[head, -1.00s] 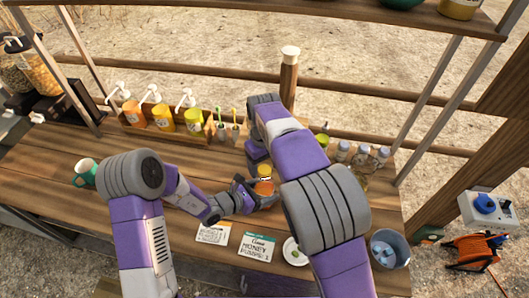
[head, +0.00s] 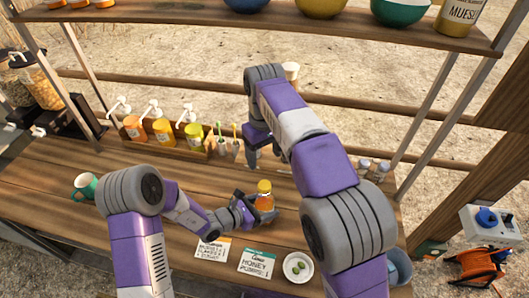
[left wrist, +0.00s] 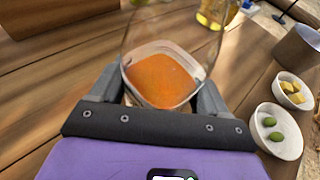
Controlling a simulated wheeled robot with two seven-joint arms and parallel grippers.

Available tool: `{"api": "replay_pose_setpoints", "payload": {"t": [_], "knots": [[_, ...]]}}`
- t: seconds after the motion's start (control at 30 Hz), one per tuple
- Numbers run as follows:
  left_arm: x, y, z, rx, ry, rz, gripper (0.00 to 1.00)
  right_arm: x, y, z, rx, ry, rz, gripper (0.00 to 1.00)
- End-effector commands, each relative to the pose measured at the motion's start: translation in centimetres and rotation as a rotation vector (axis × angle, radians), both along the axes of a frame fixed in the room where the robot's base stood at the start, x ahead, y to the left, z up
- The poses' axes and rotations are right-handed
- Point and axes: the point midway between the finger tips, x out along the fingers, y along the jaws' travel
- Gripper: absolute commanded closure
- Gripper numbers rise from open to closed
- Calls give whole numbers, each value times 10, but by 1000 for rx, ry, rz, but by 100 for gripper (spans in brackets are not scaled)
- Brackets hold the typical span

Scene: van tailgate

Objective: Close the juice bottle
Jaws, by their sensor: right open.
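The juice bottle (head: 265,203) is clear with orange juice inside. It stands upright at the middle of the wooden table, with a yellow-orange cap (head: 264,187) on its top. I cannot tell how tight the cap is. My left gripper (head: 257,207) is shut on the bottle's body; the left wrist view shows the bottle (left wrist: 163,78) between its two fingers (left wrist: 158,95). My right gripper (head: 263,158) is open and empty, behind and above the bottle, apart from the cap. My right arm hides part of the table to the right.
Several pump bottles (head: 164,132) stand in a wooden rack behind, beside cups with toothbrushes (head: 228,147). Two cards (head: 257,263) and a bowl with green olives (head: 298,267) lie in front. A shelf (head: 270,22) spans above.

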Motion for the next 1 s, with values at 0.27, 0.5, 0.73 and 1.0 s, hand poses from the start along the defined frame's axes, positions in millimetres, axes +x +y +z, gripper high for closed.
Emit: {"api": "replay_pose_setpoints", "payload": {"t": [0.27, 0.5, 0.73, 1.0], "knots": [[0, 0, 0, 0, 0, 0, 0, 0, 0, 0, 0, 0, 0, 29], [-5, 11, 5, 1, -2, 2, 0, 0, 0, 1, 0, 0, 0, 29], [-26, 41, 18, 0, 0, 4, 0, 0, 0, 4, 0, 0, 1, 29], [-39, 59, 26, -1, -1, 0, 0, 0, 0, 6, 0, 0, 0, 29]]}}
